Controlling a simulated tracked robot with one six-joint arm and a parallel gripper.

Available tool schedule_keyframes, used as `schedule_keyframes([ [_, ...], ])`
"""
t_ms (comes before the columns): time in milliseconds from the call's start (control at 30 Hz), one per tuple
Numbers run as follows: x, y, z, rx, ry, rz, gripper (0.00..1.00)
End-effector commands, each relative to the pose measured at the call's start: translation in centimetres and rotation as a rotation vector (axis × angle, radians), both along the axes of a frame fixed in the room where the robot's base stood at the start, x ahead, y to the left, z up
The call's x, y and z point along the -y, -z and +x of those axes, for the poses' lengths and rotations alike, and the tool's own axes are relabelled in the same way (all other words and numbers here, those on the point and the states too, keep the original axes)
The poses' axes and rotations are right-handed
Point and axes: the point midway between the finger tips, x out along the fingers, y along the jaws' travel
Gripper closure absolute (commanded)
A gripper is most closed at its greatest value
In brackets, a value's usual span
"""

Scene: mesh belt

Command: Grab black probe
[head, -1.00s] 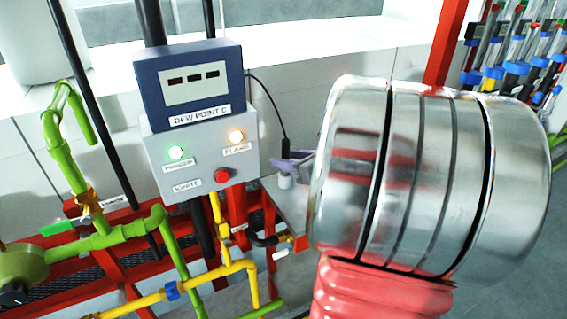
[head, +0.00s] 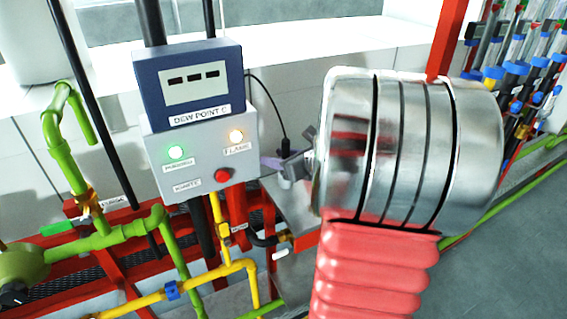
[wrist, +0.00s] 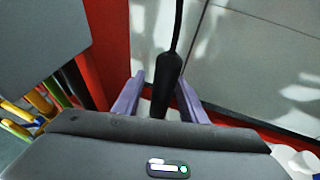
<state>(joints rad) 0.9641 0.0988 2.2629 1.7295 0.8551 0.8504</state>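The black probe (head: 285,145) stands upright beside the dew point box, with a thin cable rising from its top. It also shows in the wrist view (wrist: 167,82) as a dark, thick handle that narrows lower down. My gripper (wrist: 158,88) has its two purple fingers on either side of the probe. A gap shows between the left finger and the probe; the right finger looks closer, and I cannot tell whether it touches. In the head view my gripper (head: 272,163) is small, just below the probe's body, and partly hidden by my metal arm link.
The dew point box (head: 192,85) sits above a control panel (head: 205,150) with green and amber lamps and a red button. Green pipes (head: 110,238) and yellow pipes (head: 205,280) run at left. A grey metal surface (head: 295,212) lies below the probe.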

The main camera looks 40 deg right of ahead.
Motion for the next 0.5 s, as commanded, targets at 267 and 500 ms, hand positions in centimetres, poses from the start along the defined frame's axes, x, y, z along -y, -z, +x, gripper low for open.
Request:
schedule_keyframes([
  [267,0.01,-0.01,-0.02,0.0,0.0,0.0,0.81],
  [500,0.02,-0.01,-0.02,0.0,0.0,0.0,0.97],
])
